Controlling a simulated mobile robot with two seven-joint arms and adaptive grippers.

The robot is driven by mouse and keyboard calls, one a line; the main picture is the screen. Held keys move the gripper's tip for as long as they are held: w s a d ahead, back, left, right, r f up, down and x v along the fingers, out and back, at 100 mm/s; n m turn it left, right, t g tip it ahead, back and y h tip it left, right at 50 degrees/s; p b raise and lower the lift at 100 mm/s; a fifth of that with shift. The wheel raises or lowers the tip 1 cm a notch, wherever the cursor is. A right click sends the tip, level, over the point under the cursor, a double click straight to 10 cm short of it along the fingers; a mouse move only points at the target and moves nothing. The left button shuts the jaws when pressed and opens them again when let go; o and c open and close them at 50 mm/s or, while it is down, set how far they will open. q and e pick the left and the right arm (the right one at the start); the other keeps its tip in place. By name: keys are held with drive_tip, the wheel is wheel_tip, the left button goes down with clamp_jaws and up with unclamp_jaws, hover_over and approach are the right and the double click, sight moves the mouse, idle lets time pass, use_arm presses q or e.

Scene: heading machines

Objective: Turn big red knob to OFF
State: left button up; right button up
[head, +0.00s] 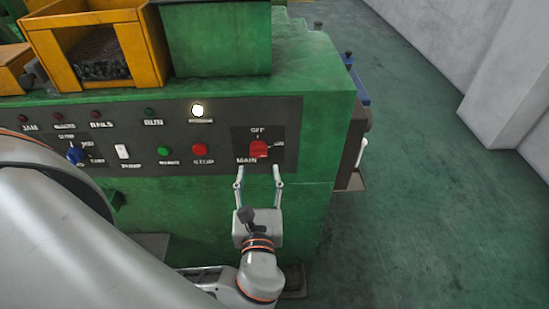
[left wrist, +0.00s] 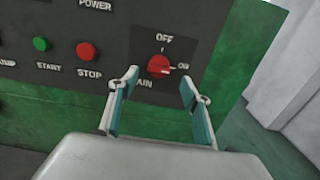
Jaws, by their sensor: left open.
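The big red knob (head: 258,149) sits on the dark control panel at its right end, with OFF printed above it, ON to its right and MAIN at its lower left. In the left wrist view the knob (left wrist: 159,66) shows a pale pointer mark towards ON. My left gripper (head: 258,176) is open and empty, just below and in front of the knob, its fingers pointing up at it. In the left wrist view the gripper's fingers (left wrist: 158,84) stand either side of the knob's lower part in the picture, apart from it. My right gripper is not in view.
The green machine (head: 300,110) carries the panel. A red STOP button (head: 200,149), a green START button (head: 164,151) and a blue selector (head: 75,154) lie left of the knob. A lit POWER lamp (head: 197,110) is above. Open floor (head: 430,210) lies to the right.

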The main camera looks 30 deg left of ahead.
sight(258, 155)
use_arm(q)
drive_tip(key=x, duration=0.7)
drive_tip(key=shift+w+a+p, duration=0.15)
drive_tip(key=shift+a+p, duration=0.05)
drive_tip(key=shift+p, duration=0.2)
drive_tip(key=c, duration=1.1)
